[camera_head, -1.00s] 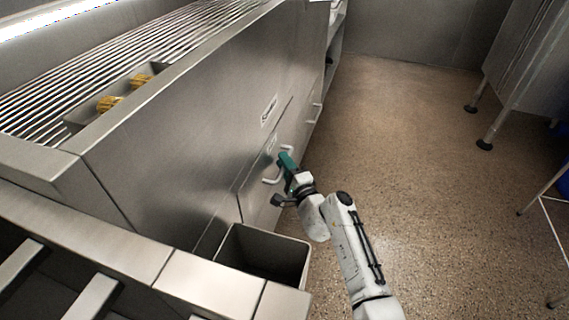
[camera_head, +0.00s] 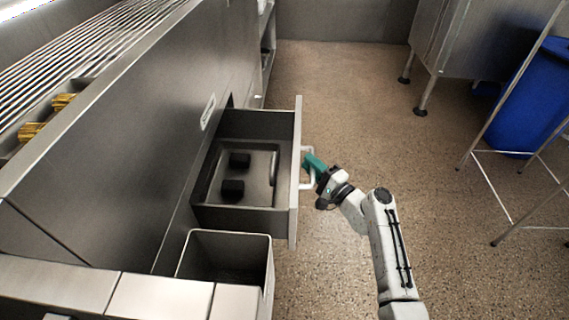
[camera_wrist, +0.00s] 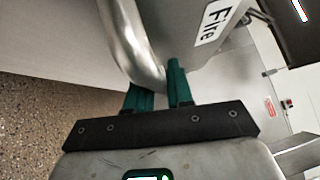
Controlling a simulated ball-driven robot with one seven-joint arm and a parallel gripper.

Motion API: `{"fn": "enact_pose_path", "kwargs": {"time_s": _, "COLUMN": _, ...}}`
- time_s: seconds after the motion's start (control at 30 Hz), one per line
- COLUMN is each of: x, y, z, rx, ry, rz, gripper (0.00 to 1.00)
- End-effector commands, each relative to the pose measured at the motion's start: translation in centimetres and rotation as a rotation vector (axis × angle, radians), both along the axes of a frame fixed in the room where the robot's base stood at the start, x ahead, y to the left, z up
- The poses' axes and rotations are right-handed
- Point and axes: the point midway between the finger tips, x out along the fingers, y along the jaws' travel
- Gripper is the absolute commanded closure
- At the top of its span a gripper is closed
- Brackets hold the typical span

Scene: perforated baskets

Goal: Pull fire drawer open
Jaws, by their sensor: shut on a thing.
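The fire drawer (camera_head: 297,190) stands pulled out of the steel counter front in the head view. Inside it are a metal tray (camera_head: 262,160) and two dark blocks (camera_head: 233,188). Its front carries a pale bar handle (camera_head: 307,152), which shows large in the wrist view (camera_wrist: 135,45). A label reading "Fire" (camera_wrist: 216,18) is beside the handle in the wrist view. My gripper (camera_head: 312,166), with green fingers, is shut on the handle; the fingers (camera_wrist: 160,90) sit at the bar's near end in the wrist view.
A steel bin (camera_head: 228,238) stands just in front of the drawer's near side. The counter (camera_head: 125,130) runs along the left, with a grill on top. Open speckled floor (camera_head: 350,100) lies to the right. A blue barrel (camera_head: 535,95) and metal-legged frames stand at far right.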

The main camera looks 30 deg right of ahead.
Motion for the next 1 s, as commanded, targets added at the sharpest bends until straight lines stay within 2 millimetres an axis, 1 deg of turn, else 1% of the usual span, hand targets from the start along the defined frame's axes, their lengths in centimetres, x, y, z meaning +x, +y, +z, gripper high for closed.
{"fn": "enact_pose_path", "kwargs": {"time_s": 0.03, "x": -0.9, "y": -1.0, "z": -0.5, "rx": -0.001, "ry": 0.005, "rz": -0.001, "gripper": 1.0}}
{"fn": "enact_pose_path", "kwargs": {"time_s": 0.2, "x": -2.9, "y": -3.8, "z": -0.4, "rx": 0.0, "ry": 0.005, "rz": 0.0, "gripper": 1.0}}
{"fn": "enact_pose_path", "kwargs": {"time_s": 0.4, "x": -4.5, "y": -5.8, "z": -0.4, "rx": 0.001, "ry": 0.006, "rz": 0.002, "gripper": 1.0}}
{"fn": "enact_pose_path", "kwargs": {"time_s": 0.6, "x": -5.1, "y": -6.7, "z": -0.4, "rx": 0.002, "ry": 0.006, "rz": 0.004, "gripper": 1.0}}
{"fn": "enact_pose_path", "kwargs": {"time_s": 1.0, "x": -5.2, "y": -6.8, "z": -0.4, "rx": 0.001, "ry": 0.007, "rz": 0.005, "gripper": 1.0}}
